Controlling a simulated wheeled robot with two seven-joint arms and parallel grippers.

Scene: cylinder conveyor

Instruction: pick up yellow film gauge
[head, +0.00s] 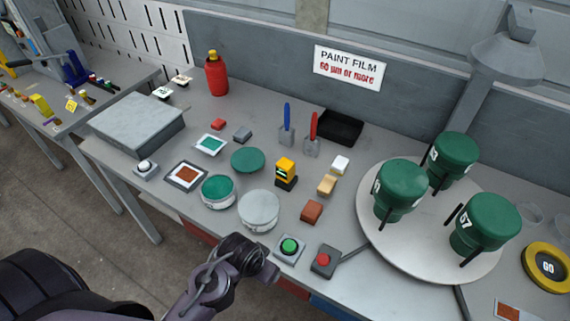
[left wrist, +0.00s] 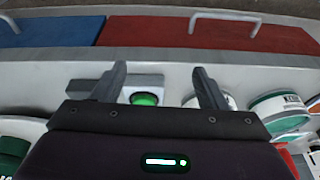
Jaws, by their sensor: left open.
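The yellow film gauge (head: 286,168) stands upright on a dark base near the middle of the table in the head view. It has a small dark display. It cannot be made out in the left wrist view. My left arm comes in from the bottom left of the head view, and its wrist is near the table's front edge, short of the gauge. My left gripper (left wrist: 163,88) is open and empty in the left wrist view, with the green button box (left wrist: 145,93) seen between its fingers. My right gripper is not in view.
A grey round disc (head: 259,208) and a green-topped tin (head: 217,188) stand left of the gauge. A tan block (head: 327,185) and red-brown block (head: 312,211) are to its right. The turntable (head: 390,247) carries green cylinders. A red button box (head: 325,260) sits at the front edge.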

